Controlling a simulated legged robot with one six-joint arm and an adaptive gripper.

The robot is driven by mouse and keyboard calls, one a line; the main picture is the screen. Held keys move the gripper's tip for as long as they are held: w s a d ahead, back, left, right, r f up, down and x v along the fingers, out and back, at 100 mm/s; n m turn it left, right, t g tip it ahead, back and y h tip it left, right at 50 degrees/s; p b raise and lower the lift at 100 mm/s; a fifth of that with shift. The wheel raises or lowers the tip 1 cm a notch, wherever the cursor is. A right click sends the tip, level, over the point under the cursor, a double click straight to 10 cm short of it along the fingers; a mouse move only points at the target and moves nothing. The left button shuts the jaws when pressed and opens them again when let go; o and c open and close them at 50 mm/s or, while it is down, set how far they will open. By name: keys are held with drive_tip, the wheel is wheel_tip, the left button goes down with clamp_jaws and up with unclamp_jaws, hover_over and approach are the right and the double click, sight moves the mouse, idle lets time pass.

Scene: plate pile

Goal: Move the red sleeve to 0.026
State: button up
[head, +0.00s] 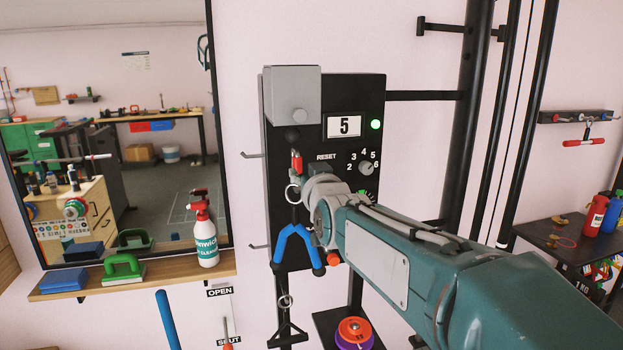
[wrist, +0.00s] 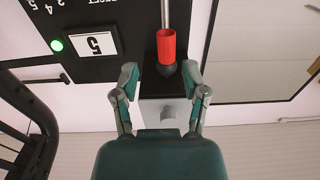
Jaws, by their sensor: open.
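The sleeve lies just beyond the tips, and I see no contact. In the head view the fingers are hard to make out behind my arm.
The black panel (head: 350,95) carries a grey box (head: 291,95), a display reading 5 (head: 344,126), a lit green light (head: 376,125) and a numbered dial (head: 366,168). A blue handle (head: 298,245) hangs below. A shelf (head: 160,278) with a spray bottle (head: 204,232) stands left.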

sight(300, 166)
drive_tip(key=x, duration=0.5)
drive_tip(key=shift+s+a, duration=0.1)
drive_tip(key=shift+a, duration=0.05)
drive_tip(key=shift+w+a, duration=0.15)
drive_tip(key=shift+w, duration=0.1)
drive_tip(key=shift+a+f, duration=0.1)
drive_tip(key=shift+a, duration=0.2)
drive_tip(key=shift+s+d, duration=0.1)
drive_tip(key=shift+d, duration=0.4)
drive_tip(key=shift+a, duration=0.2)
clamp_jaws()
